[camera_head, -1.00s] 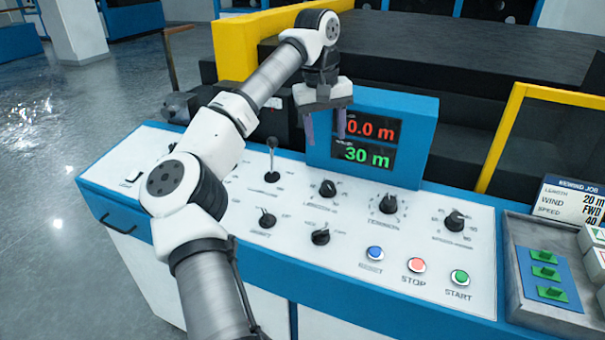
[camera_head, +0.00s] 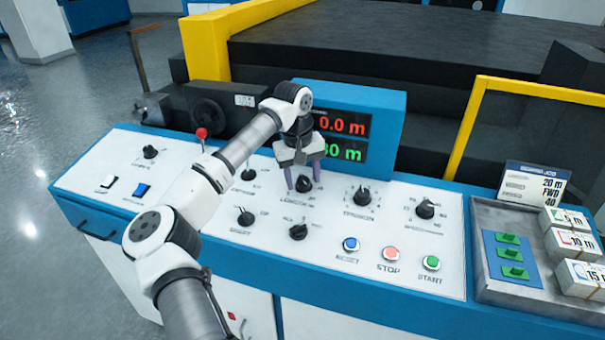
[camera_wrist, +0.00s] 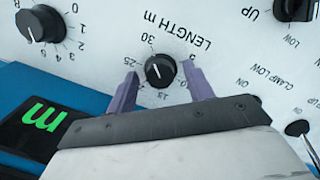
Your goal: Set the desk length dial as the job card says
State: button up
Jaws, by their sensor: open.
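The length dial (camera_head: 304,184) is a black knob on the white desk panel. In the wrist view the knob (camera_wrist: 160,71) sits in a ring of numbers that includes 30 and 5, marked "LENGTH m". Its exact pointer setting is hard to read. My gripper (camera_head: 304,178) is open over the dial, one finger on each side; the wrist view shows the fingertips (camera_wrist: 159,70) apart with the knob between them. I cannot tell whether they touch it. The job card (camera_head: 533,186) at the right reads 20 m, FWD, 40.
The display (camera_head: 345,137) shows red 0.0 m and a green length, partly hidden by my gripper. The tension dial (camera_head: 362,196) is to the right, other knobs to the left and front. Reset (camera_head: 351,244), stop and start buttons line the front. A grey tray (camera_head: 478,235) is at far right.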

jog(key=shift+c, duration=0.3)
jog(key=c, duration=0.9)
jog(key=shift+b, duration=0.3)
